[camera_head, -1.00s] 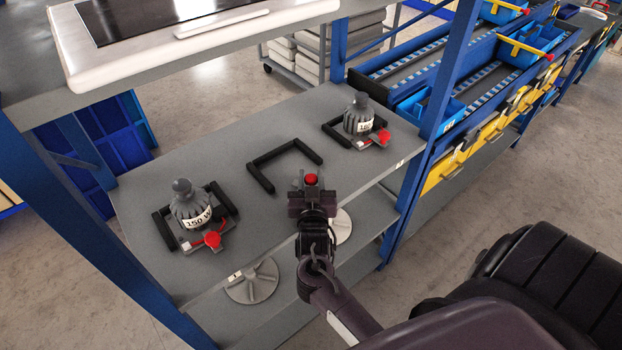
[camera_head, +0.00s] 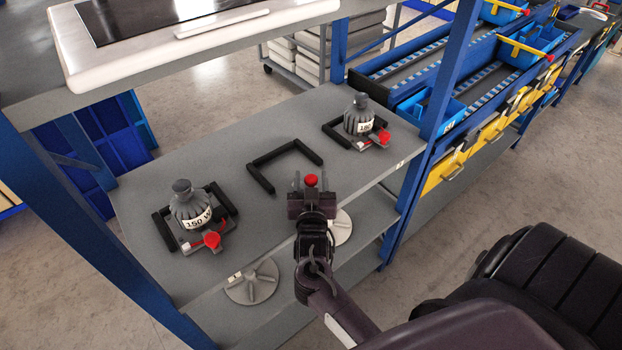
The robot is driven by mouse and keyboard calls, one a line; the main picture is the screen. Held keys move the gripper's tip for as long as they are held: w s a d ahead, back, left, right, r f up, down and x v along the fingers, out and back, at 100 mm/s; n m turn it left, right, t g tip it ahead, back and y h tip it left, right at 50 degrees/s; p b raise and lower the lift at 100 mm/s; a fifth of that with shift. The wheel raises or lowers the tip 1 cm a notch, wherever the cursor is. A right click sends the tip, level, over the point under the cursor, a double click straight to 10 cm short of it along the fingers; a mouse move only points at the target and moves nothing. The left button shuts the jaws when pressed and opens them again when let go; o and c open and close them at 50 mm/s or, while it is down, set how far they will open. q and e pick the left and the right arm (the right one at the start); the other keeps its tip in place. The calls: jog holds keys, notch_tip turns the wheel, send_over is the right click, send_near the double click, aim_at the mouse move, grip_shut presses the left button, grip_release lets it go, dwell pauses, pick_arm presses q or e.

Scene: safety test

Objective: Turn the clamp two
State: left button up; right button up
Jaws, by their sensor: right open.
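The shelf has three stations, and the middle one has an empty black U-shaped bracket (camera_head: 285,152). A red knob (camera_head: 312,180), apparently the clamp of this middle station, shows at the shelf's front edge. My right gripper (camera_head: 311,183) is open, with its fingers on either side of the red knob in the picture. I cannot tell whether they touch it. The gripper and wrist hide the knob's base and the shelf edge there. My left gripper is not in view.
Grey ribbed weights stand in black holders at left (camera_head: 190,207) and right (camera_head: 360,116), with red knobs (camera_head: 212,239) and (camera_head: 384,136). Grey discs (camera_head: 252,282) and (camera_head: 341,227) show below the shelf edge. A blue post (camera_head: 408,190) stands right of my arm.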

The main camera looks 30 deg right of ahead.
jog(key=b+v, duration=0.1)
jog(key=v, duration=0.6)
jog(key=shift+s+a+b, duration=0.1)
jog(key=shift+s+b, duration=0.15)
jog(key=shift+b, duration=0.1)
jog(key=shift+o, duration=0.2)
